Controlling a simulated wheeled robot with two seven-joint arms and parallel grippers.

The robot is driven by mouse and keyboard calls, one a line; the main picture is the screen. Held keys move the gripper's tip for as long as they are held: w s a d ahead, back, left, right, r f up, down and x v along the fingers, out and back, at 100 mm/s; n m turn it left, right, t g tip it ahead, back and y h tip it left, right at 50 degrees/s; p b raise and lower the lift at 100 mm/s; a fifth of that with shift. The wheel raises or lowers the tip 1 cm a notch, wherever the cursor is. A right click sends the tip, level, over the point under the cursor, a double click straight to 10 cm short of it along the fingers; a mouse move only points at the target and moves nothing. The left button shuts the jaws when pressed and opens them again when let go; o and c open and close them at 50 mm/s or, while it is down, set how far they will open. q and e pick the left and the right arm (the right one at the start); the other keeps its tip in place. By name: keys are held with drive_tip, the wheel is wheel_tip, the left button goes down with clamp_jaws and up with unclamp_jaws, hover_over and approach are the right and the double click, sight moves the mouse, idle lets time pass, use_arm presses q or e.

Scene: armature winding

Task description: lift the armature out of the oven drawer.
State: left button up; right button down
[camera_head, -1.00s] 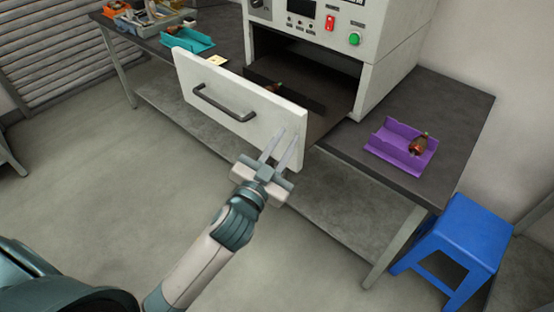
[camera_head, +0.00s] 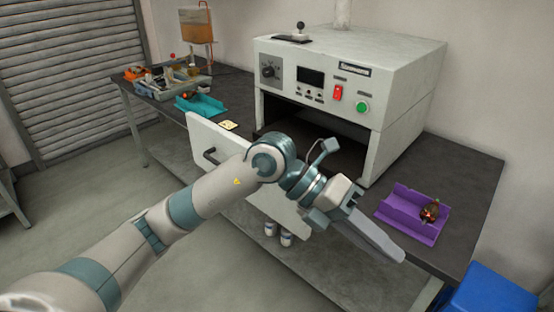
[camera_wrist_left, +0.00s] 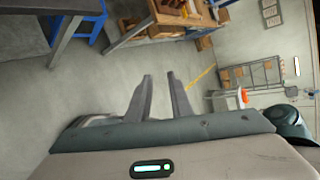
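The oven drawer (camera_head: 208,135) stands pulled out of the oven (camera_head: 345,75), its white front partly covered by my left arm. The armature inside the drawer is hidden in the head view now. My left gripper (camera_head: 391,248) is in front of the bench, right of the drawer front and just below the purple tray, pointing right and down. In the left wrist view my left gripper (camera_wrist_left: 160,77) has its two fingers apart with nothing between them, above grey floor. Another armature (camera_head: 429,211) with a copper look lies in the purple tray (camera_head: 398,213). My right gripper is not in view.
A teal tray (camera_head: 205,104) and a grey bin (camera_head: 172,84) of parts stand on the bench left of the oven. A blue stool (camera_head: 490,292) is at lower right. Several cups (camera_head: 286,239) show beneath the drawer. The wrist view shows a wooden table (camera_wrist_left: 130,38).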

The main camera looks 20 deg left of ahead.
use_arm(q)
drive_tip(key=w+a+n+t+y, duration=0.2)
drive_tip(key=w+a+y, duration=0.3)
drive_tip(key=a, duration=0.5)
drive_tip(key=w+a+n+t+y, duration=0.2)
drive_tip(key=w+a+y, duration=0.4)
drive_tip(key=a, duration=0.5)
drive_tip(key=shift+w+r+n+t, duration=0.3)
drive_tip(key=shift+w+t, duration=0.2)
drive_tip(key=shift+t, duration=0.1)
drive_tip(key=shift+o, duration=1.4)
drive_tip(key=shift+d, duration=0.1)
drive_tip(key=shift+w, duration=0.1)
